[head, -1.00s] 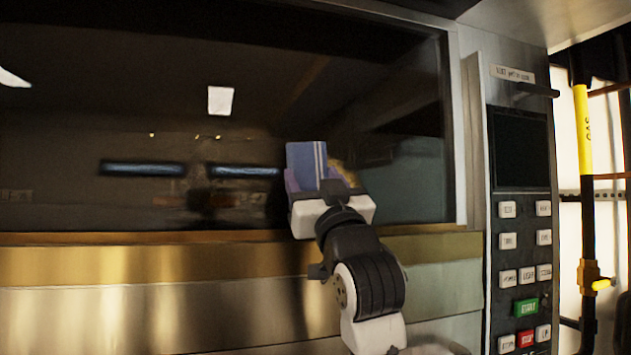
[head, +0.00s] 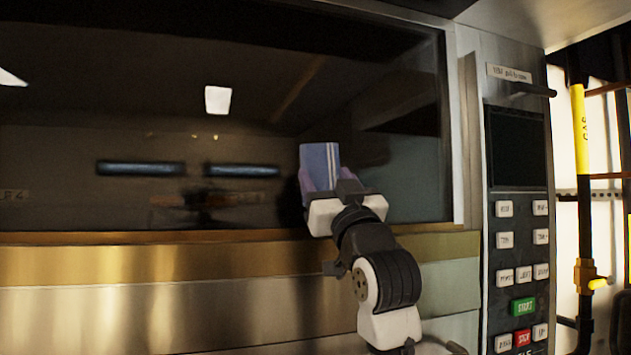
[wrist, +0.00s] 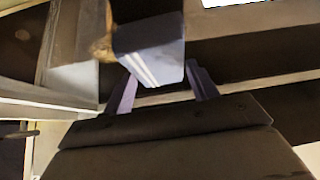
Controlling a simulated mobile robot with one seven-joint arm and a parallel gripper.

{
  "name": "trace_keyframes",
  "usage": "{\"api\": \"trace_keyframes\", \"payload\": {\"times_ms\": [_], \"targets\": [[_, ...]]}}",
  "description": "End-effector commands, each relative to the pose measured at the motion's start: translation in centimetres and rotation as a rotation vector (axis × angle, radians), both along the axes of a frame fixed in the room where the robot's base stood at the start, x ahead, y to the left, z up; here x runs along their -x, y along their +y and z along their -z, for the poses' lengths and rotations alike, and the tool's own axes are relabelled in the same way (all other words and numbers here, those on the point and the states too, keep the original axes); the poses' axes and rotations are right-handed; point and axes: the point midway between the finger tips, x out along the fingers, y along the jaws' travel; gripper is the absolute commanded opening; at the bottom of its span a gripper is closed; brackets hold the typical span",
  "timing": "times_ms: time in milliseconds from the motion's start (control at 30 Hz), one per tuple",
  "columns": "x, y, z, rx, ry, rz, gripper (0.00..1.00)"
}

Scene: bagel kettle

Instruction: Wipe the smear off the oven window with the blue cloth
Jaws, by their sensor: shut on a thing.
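The blue cloth (head: 320,165), with pale stripes along one side, is held upright in front of the lower right part of the dark oven window (head: 230,60). My gripper (head: 322,187) is shut on it. In the wrist view the cloth (wrist: 150,52) stands between the purple fingers of my gripper (wrist: 162,90). A yellow-brown smear (wrist: 102,46) shows just beside the cloth's left edge in the wrist view. In the head view I see no smear; the cloth and gripper may cover it. I cannot tell whether the cloth touches the glass.
A brass-coloured strip (head: 150,262) runs below the window. To the right are the door's metal edge, a control panel (head: 521,240) with several buttons, and a yellow gas pipe (head: 580,130). The glass left of the cloth is unobstructed.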

Motion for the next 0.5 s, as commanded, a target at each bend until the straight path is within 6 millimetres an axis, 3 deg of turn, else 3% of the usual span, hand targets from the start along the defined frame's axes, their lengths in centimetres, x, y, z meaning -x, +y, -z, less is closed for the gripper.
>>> {"api": "trace_keyframes", "payload": {"times_ms": [500], "targets": [[-1.0,-3.0,0.0,-0.001,0.000,0.001,0.34]]}}
